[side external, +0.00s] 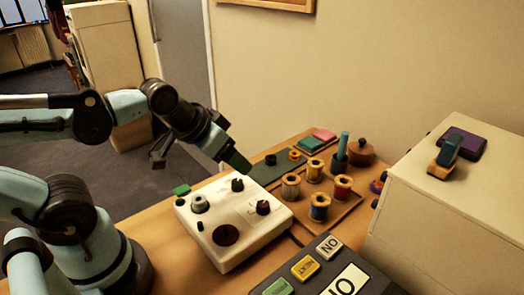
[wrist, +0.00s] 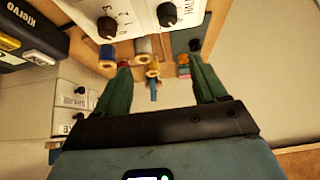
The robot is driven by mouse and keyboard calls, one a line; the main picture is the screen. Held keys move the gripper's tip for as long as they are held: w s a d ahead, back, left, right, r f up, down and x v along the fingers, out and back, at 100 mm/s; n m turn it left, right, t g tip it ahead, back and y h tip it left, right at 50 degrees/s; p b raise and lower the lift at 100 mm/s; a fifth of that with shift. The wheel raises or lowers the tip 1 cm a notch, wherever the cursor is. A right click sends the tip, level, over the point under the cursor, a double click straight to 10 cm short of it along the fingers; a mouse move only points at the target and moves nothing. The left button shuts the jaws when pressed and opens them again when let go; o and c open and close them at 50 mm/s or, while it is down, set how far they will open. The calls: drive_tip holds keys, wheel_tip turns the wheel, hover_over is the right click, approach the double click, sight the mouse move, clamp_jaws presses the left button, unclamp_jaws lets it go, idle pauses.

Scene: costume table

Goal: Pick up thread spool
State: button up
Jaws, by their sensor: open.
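Several thread spools stand upright on a wooden tray (side external: 347,213). In the side view they are a grey-tan spool (side external: 291,187), a yellow one (side external: 314,170), a blue one (side external: 319,207) and a red one (side external: 342,188). In the wrist view a blue spool (wrist: 107,54) and a grey one (wrist: 143,48) show beyond the fingers. Which spool is meant cannot be told. My gripper (side external: 236,161) is above the far edge of the white control box, left of the spools and apart from them. Its green fingers are spread and empty in the wrist view (wrist: 160,77).
The white control box (side external: 220,238) with black knobs stands left of the tray. A dark panel with buttons (side external: 330,250) is in front. A cream cabinet (side external: 450,220) rises at right.

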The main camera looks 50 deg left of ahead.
drive_tip(key=w+d+r+g, duration=0.3)
drive_tip(key=w+d, duration=0.3)
drive_tip(key=w, duration=0.1)
drive_tip(key=g, duration=0.2)
approach(322, 196)
drive_tip(key=f, duration=1)
drive_tip(key=shift+w+d, duration=0.25)
drive_tip(key=shift+w, duration=0.1)
drive_tip(key=shift+r, duration=0.1)
drive_tip(key=c, duration=1.1)
drive_tip(key=shift+r, duration=0.15)
drive_tip(key=shift+r, duration=0.3)
wheel_tip(322, 196, up, 3)
drive_tip(key=shift+s+r, duration=0.1)
drive_tip(key=shift+r, duration=0.15)
drive_tip(key=s+d+r, duration=0.2)
drive_tip(key=s, duration=0.1)
drive_tip(key=s+d+r, duration=0.2)
drive_tip(key=d, duration=0.1)
drive_tip(key=s+d+r, duration=0.2)
drive_tip(key=s, duration=0.1)
drive_tip(key=shift+s+d+r, duration=0.3)
drive_tip(key=shift+d, duration=0.05)
